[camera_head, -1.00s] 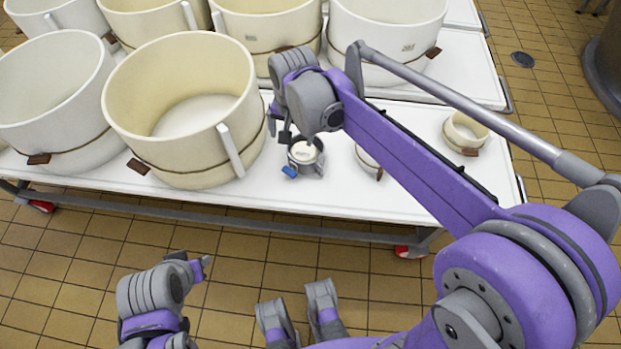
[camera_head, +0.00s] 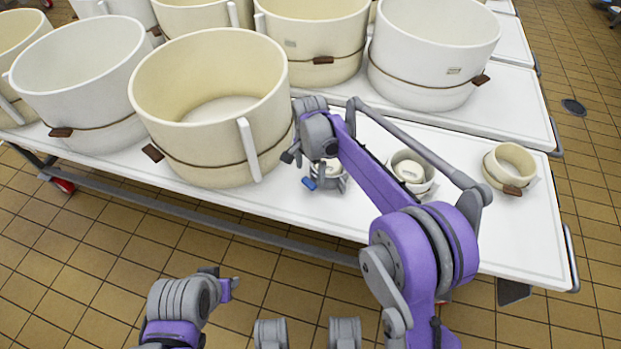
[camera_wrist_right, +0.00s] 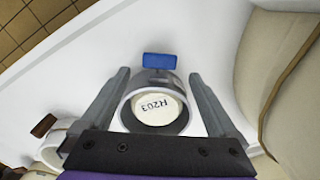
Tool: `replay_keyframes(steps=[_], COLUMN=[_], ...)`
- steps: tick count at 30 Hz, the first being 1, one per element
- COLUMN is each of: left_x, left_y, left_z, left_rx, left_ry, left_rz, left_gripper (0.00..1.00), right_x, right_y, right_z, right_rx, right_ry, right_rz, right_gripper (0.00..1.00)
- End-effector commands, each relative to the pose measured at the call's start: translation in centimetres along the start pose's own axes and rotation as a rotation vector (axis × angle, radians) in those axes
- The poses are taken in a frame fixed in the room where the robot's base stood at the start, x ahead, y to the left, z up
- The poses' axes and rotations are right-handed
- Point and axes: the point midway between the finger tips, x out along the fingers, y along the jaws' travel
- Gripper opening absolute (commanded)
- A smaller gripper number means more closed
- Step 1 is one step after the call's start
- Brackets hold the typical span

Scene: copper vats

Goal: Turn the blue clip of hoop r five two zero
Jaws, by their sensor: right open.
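A small grey hoop (camera_head: 328,186) with a blue clip (camera_head: 309,183) stands on the white table beside the big cream vat. In the right wrist view the hoop (camera_wrist_right: 183,125) surrounds a white disc (camera_wrist_right: 157,108), whose small tilted label looks like R203. The blue clip (camera_wrist_right: 161,60) sticks out at the hoop's far side. My right gripper (camera_wrist_right: 160,76) is open, a finger on each side of the hoop; contact cannot be told. In the head view this gripper (camera_head: 313,163) partly hides the hoop. My left gripper (camera_head: 222,281) is low at the front, away from the table.
A big cream vat (camera_head: 205,135) stands close left of the hoop, with more vats behind and left. A small pale hoop (camera_head: 415,186) and a cream one with a brown clip (camera_head: 510,165) stand to the right. The table (camera_head: 490,235) is clear at front right.

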Motion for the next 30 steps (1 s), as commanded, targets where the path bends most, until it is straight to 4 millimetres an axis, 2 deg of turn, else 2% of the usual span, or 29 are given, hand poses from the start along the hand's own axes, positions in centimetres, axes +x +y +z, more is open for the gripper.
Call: replay_keyframes(steps=[1,6,18,30], left_x=[0.4,0.9,1.0,1.1], left_y=[0.0,0.0,0.0,0.0], left_z=[0.1,0.2,0.3,0.3], left_rx=[0.0,0.0,0.0,0.0], left_ry=[-0.001,-0.003,-0.003,-0.003], left_rz=[0.0,0.0,0.0,0.0], left_gripper=[0.4,0.4,0.4,0.4], right_x=[1.1,3.0,3.6,3.6], right_y=[0.0,0.0,0.0,0.0], right_z=[0.0,0.0,0.0,0.0], right_rx=[0.0,0.0,0.0,-0.001], right_ry=[0.0,0.0,0.0,0.0], right_rz=[0.0,0.0,0.0,0.0], right_gripper=[0.95,0.95,0.95,0.23])
